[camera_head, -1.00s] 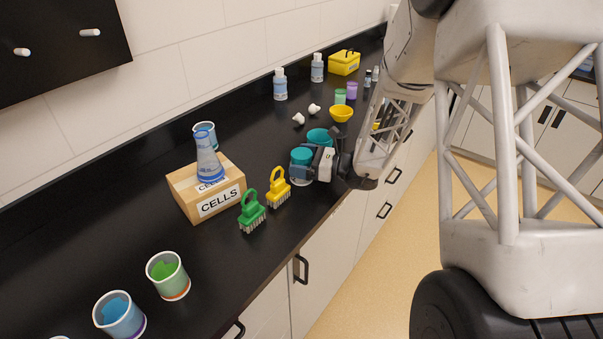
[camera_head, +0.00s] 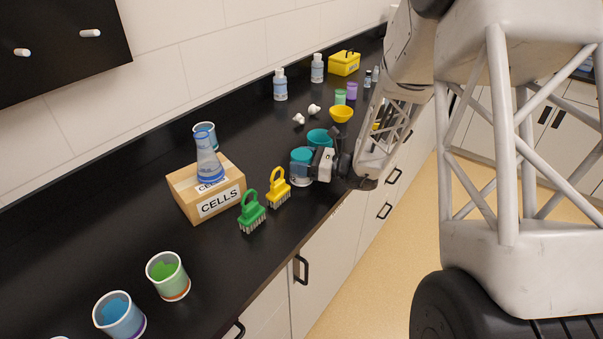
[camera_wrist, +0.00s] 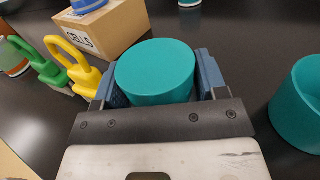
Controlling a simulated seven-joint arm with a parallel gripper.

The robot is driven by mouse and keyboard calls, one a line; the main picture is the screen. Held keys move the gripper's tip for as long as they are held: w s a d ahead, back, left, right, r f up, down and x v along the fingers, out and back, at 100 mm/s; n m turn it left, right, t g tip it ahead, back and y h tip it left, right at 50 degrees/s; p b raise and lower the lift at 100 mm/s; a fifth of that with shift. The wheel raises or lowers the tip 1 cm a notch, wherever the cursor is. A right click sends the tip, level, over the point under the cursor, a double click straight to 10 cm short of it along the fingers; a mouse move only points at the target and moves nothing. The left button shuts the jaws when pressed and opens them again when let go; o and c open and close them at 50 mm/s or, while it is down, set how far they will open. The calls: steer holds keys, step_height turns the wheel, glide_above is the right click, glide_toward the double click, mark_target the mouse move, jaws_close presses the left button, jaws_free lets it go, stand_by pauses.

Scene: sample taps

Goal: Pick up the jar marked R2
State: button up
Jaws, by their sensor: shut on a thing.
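A jar (camera_head: 301,157) with a wide teal lid is at the front part of the black counter, right of the yellow brush. No R2 mark can be read on it. My gripper (camera_head: 306,170) is shut on this jar, coming from its right side. In the wrist view the teal lid (camera_wrist: 155,68) fills the space between the blue fingers of my gripper (camera_wrist: 157,82), one on each side. The jar's lower body is mostly hidden. I cannot tell whether it rests on the counter or is just above it.
A teal bowl (camera_head: 320,136) stands close behind the jar. A yellow brush (camera_head: 279,189) and a green brush (camera_head: 251,213) stand to the left, beside a CELLS box (camera_head: 217,201) bearing a flask (camera_head: 209,161). A yellow bowl (camera_head: 341,114) and several bottles are farther back.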

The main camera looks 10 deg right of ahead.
mark_target(302, 155)
steer(key=shift+r, duration=0.2)
steer(key=shift+r, duration=0.5)
steer(key=shift+s+r, duration=0.15)
steer(key=shift+r, duration=0.45)
steer(key=shift+s+r, duration=0.15)
steer(key=shift+r, duration=0.4)
steer(key=s+d+r, duration=0.1)
steer(key=s, duration=1.4)
steer(key=shift+s+d+r, duration=0.15)
steer(key=shift+d+r, duration=0.05)
steer(key=shift+d, duration=0.05)
